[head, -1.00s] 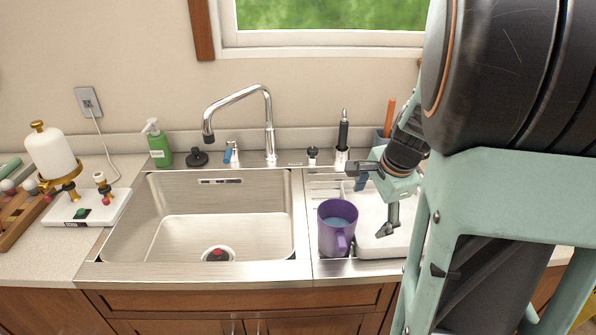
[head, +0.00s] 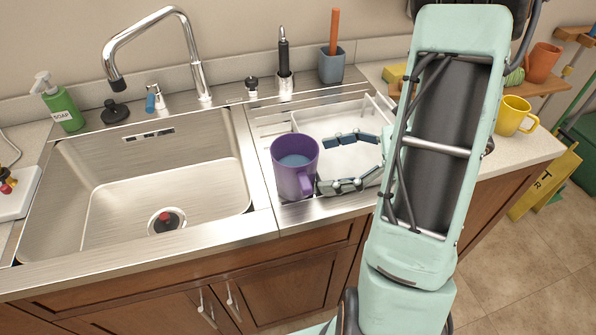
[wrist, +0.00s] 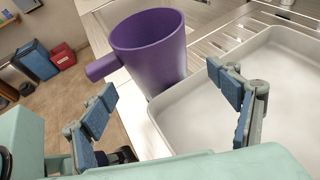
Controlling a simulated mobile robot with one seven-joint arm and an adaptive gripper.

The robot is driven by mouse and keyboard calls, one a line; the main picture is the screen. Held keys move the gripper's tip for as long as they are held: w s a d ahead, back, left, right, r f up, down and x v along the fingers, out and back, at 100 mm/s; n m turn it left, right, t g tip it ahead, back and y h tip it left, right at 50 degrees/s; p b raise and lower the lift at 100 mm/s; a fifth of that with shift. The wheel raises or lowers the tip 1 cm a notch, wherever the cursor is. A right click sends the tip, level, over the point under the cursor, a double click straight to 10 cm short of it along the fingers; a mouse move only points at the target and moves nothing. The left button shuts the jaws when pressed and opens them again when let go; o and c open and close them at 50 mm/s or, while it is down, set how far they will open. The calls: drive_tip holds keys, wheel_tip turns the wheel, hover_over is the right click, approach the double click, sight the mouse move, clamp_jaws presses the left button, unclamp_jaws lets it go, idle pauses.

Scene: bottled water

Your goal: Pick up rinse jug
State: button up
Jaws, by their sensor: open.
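The rinse jug looks to be the purple jug (head: 293,168), which stands upright on the metal drainboard just right of the sink, with bluish contents inside. Its handle points toward the front right, near my lower finger. My gripper (head: 322,165) is open and empty, level with the jug on its right side, fingertips pointing at it. In the wrist view the jug (wrist: 152,45) stands ahead between the two blue-padded fingers, with its handle to the left near the left fingertip. I cannot tell whether that finger touches the handle.
A white tray (head: 362,112) lies under and behind my fingers, close beside the jug. The empty sink basin (head: 120,195) is to the left. A tall faucet (head: 190,60) and a blue-grey cup with a brush (head: 332,66) stand behind. A yellow mug (head: 513,115) is at right.

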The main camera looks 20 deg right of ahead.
sight(297, 170)
drive_tip(key=x, duration=0.7)
drive_tip(key=shift+s+a+f, duration=0.15)
drive_tip(key=shift+a+f, duration=0.05)
drive_tip(key=shift+a, duration=0.15)
drive_tip(key=shift+c, duration=0.3)
drive_tip(key=c, duration=1.5)
drive_tip(key=shift+c, duration=0.6)
drive_tip(key=shift+r, duration=0.2)
